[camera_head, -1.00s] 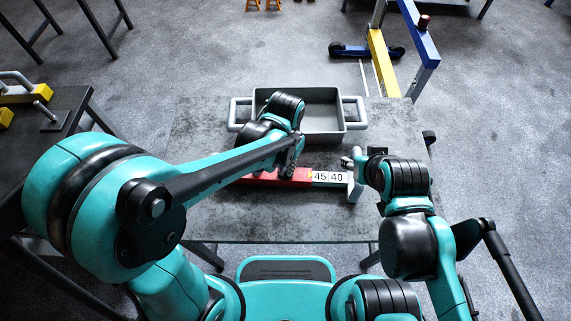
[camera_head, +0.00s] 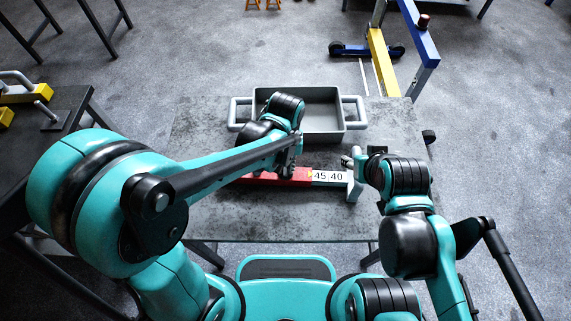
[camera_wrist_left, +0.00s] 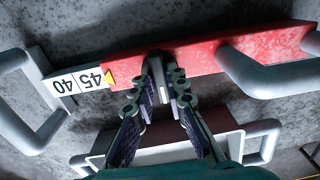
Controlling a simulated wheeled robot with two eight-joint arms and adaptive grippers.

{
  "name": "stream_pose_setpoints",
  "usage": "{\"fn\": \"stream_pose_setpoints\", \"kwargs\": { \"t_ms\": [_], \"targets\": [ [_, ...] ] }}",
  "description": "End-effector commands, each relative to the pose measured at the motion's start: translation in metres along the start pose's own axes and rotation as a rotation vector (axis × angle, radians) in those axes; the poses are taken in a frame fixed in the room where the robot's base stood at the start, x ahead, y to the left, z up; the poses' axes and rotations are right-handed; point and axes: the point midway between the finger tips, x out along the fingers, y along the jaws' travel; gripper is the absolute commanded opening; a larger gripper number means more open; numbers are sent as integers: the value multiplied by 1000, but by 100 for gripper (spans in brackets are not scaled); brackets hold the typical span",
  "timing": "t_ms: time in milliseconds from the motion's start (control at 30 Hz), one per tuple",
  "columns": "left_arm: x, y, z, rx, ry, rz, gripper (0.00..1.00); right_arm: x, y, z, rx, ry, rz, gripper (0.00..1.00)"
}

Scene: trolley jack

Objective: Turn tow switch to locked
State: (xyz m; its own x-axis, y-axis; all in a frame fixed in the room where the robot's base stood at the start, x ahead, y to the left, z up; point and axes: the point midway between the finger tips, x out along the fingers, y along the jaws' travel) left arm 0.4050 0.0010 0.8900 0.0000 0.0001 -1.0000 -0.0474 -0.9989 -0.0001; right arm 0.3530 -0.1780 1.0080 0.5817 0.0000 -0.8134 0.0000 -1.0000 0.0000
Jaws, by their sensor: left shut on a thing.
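A red bar (camera_wrist_left: 210,57) with a pale end section lies on the table; it also shows in the head view (camera_head: 296,177). The pale section carries the labels 45 and 40 (camera_wrist_left: 77,82), with a yellow pointer (camera_wrist_left: 108,78) beside the 45. A small grey lever (camera_wrist_left: 157,66), seemingly the tow switch, stands out from the red bar. My left gripper (camera_wrist_left: 158,95) is shut on this lever, one finger on each side. In the head view my left gripper (camera_head: 290,165) is partly hidden by its arm. My right gripper (camera_head: 352,162) is by the bar's pale end; its jaws are unclear.
A grey tray with handles (camera_head: 350,125) stands at the back of the table (camera_head: 210,225). The table's front left is clear. A dark bench (camera_head: 60,105) with yellow-and-grey parts is on the left. A yellow and blue frame (camera_head: 380,65) stands behind the table.

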Motion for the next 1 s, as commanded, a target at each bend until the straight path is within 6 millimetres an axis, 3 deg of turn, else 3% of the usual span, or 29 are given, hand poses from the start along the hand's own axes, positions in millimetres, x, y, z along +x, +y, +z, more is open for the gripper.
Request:
{"fn": "stream_pose_setpoints", "kwargs": {
  "t_ms": [267, 300, 367, 733, 867, 1000],
  "targets": [
    [0, 0, 0, -1, 0, 0, 0, 0, 0, 0, 0, 0, 0, 44],
    [0, 0, 0, -1, 0, 0, 21, 0, 0, 0, 0, 0, 0, 44],
    [0, 0, 0, -1, 0, 0, 34, 0, 0, 0, 0, 0, 0, 44],
    [-4, 0, 0, 0, 0, 0, 34, 0, 0, 0, 0, 0, 0, 44],
    [-21, 0, 0, 0, 0, 0, 34, 0, 0, 0, 0, 0, 0, 44],
    [-51, 0, 0, 0, 0, 0, 34, 0, 0, 0, 0, 0, 0, 44]
  ]
}}
